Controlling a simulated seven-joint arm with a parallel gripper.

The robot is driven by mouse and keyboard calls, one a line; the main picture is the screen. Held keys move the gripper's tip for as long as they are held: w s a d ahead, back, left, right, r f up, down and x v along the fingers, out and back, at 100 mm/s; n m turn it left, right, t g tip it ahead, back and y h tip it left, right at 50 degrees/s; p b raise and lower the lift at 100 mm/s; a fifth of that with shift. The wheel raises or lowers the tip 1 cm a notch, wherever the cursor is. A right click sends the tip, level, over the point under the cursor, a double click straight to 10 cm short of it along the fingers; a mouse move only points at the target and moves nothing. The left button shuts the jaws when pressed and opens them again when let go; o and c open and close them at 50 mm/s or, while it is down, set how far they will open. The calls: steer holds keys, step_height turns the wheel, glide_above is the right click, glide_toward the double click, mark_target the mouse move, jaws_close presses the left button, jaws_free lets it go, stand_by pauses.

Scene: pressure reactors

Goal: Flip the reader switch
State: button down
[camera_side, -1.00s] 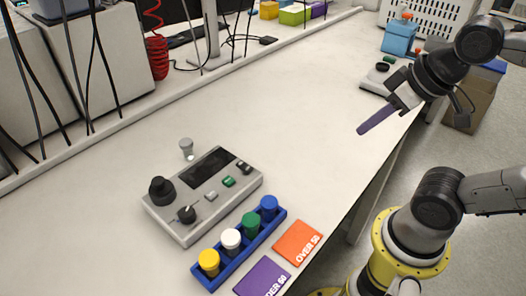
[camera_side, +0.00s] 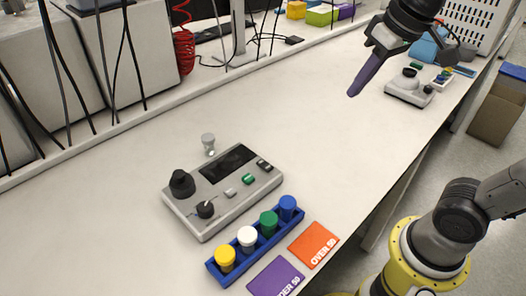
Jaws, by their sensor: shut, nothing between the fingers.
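The reader (camera_side: 222,190) is a grey box with a dark screen, a large black knob at its left corner and a smaller black knob in front. A green button (camera_side: 248,179) and a light button sit on its face. A small black rocker switch (camera_side: 264,165) is at its right corner. My gripper (camera_side: 353,93) is at the upper right, above the table and well apart from the reader. Its long purple fingers are together, pointing down and left, with nothing seen between them.
A blue rack (camera_side: 215,269) holds yellow, white, green and blue capped vials in front of the reader. Purple (camera_side: 275,277) and orange (camera_side: 314,244) cards lie beside it. A small clear vial (camera_side: 208,142) stands behind the reader. A second device (camera_side: 408,90) sits at the far right.

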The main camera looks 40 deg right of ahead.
steer(key=w+a+g, duration=0.1)
steer(key=w+a, duration=0.1)
steer(key=w, duration=0.6)
steer(key=n+g, duration=0.1)
steer(key=g, duration=0.2)
glide_above(262, 161)
step_height(262, 161, down, 9)
steer(key=shift+s+a+r, duration=0.1)
steer(key=shift+s+r, duration=0.05)
steer(key=shift+r, duration=0.05)
step_height(262, 161, down, 14)
